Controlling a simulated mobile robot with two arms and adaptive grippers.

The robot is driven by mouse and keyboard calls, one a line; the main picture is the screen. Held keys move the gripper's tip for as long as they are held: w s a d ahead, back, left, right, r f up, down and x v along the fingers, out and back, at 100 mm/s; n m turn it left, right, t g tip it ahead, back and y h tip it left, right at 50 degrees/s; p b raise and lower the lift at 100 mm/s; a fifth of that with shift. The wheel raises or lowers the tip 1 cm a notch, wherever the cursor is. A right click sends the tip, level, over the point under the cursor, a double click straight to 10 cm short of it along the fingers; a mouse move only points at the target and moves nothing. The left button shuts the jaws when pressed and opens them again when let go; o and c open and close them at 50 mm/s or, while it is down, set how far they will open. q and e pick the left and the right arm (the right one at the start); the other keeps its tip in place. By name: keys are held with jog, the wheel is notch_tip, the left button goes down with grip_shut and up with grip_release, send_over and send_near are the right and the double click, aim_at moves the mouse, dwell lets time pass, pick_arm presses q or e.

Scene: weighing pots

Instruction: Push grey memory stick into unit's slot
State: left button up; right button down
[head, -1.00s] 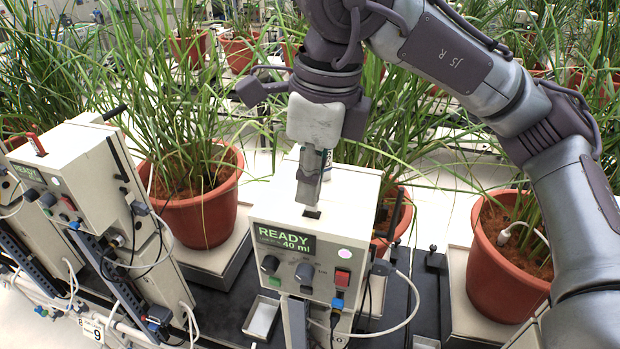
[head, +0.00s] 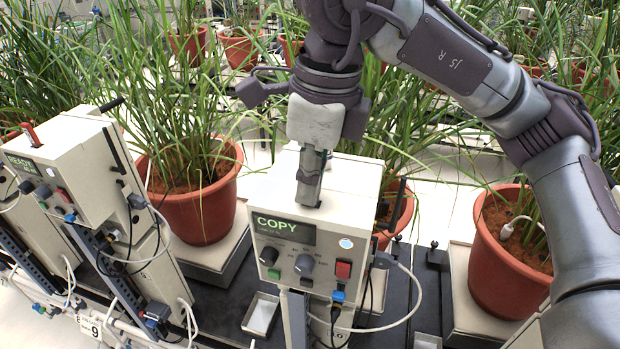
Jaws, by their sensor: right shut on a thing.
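The unit (head: 340,205) is a cream box in the middle of the head view, with knobs and a green display (head: 284,229) that reads COPY. My right gripper (head: 308,196) points straight down onto the unit's top, its fingertips at the dark slot (head: 308,204). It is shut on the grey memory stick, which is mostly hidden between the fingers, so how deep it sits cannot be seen. My left gripper is not in view.
A second unit (head: 75,165) with a red stick (head: 30,135) in its top stands at the left. Potted plants stand in orange-brown pots, one left (head: 198,205) and one right (head: 500,265) of the unit. A white cable hangs in front at the right.

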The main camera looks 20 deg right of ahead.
jog(key=c, duration=1.2)
grip_release()
jog(key=shift+r, duration=0.1)
notch_tip(320, 180, up, 12)
jog(key=d, duration=0.1)
jog(key=shift+s, duration=0.4)
